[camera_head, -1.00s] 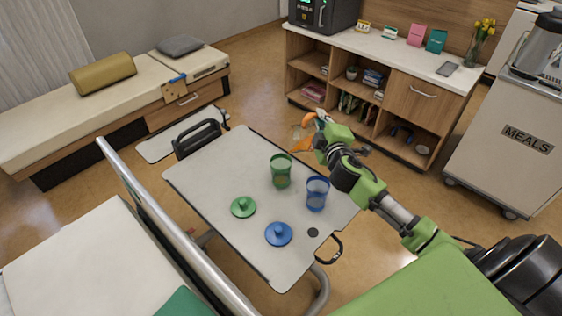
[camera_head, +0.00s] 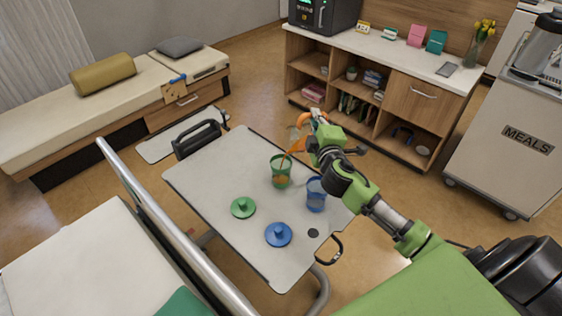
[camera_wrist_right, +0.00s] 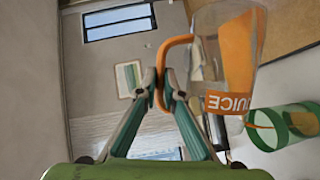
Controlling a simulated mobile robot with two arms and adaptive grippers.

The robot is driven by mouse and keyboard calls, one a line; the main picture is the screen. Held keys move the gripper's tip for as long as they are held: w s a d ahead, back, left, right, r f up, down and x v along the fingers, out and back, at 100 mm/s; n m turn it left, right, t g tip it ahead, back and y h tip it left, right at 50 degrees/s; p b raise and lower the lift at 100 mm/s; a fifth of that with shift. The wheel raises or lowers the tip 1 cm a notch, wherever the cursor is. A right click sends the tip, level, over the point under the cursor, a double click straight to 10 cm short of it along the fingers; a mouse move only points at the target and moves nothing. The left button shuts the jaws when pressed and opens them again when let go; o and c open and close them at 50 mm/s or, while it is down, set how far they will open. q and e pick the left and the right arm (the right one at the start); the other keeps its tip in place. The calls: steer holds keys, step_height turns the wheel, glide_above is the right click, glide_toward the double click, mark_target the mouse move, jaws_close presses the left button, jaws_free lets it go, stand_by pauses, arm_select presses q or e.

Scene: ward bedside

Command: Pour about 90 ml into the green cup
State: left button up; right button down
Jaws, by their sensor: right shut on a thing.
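My right gripper (camera_wrist_right: 162,88) is shut on the orange handle of a clear jug (camera_wrist_right: 228,62) labelled JUICE. The jug is tilted over the green cup, with orange liquid inside. In the head view the jug (camera_head: 299,137) is partly hidden behind my right gripper (camera_head: 318,135). An orange stream runs from its lip into the green cup (camera_head: 280,172), which stands upright on the overbed table (camera_head: 215,165) with some orange liquid inside. The green cup (camera_wrist_right: 283,127) also shows in the right wrist view. My left gripper is not in view.
A blue cup (camera_head: 316,194) stands close beside the green cup, near my right arm. A green lid (camera_head: 243,207) and a blue lid (camera_head: 278,234) lie on the table. The table's left part is clear. A bed rail (camera_head: 170,230) runs along its near left side.

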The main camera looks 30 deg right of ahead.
mark_target(325, 117)
steer(key=shift+a+r+n, duration=0.3)
steer(key=shift+a, duration=0.25)
steer(key=shift+a+r+n+t, duration=0.3)
steer(key=shift+a+n+t, duration=0.1)
steer(key=shift+n, duration=0.1)
stand_by(1.5)
steer(key=d+m, duration=0.1)
steer(key=d+f+m, duration=0.1)
steer(key=d, duration=0.1)
steer(key=d+f+m+g+p, duration=0.1)
steer(key=d, duration=0.1)
steer(key=shift+d+f, duration=0.2)
steer(key=shift+d, duration=0.05)
steer(key=shift+d+f+m+g+y+p, duration=0.4)
steer(key=shift+d+f+m+y, duration=0.2)
steer(key=shift+d+f+m, duration=0.6)
steer(key=shift+f+m+y, duration=0.3)
steer(key=shift+f, duration=0.4)
steer(key=shift+d+f, duration=0.1)
steer(key=shift+p, duration=0.3)
